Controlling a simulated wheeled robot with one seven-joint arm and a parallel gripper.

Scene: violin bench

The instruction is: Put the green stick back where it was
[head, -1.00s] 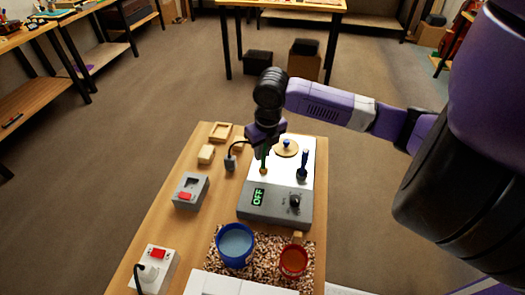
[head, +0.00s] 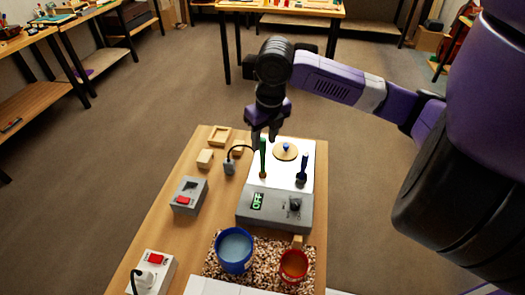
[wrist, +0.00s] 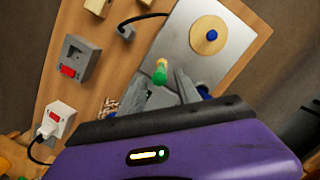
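The green stick (head: 263,158) stands upright on the left part of the white plate (head: 283,181) of the grey device; its green top shows end-on in the wrist view (wrist: 159,76). My gripper (head: 264,140) is above and just behind the stick's top in the head view. Its fingers look apart, with nothing held between them. In the wrist view a grey finger (wrist: 186,86) is close to the right of the stick, without clear contact. A dark blue stick (head: 303,169) stands on the right of the same plate.
A round wooden disc with a blue knob (head: 285,152) lies on the plate's far part. The device front (head: 273,208) reads OFF. Blue (head: 235,250) and red (head: 294,266) cups stand on the speckled mat nearby. A grey switch box (head: 188,195) and a corded plug (head: 229,167) are left.

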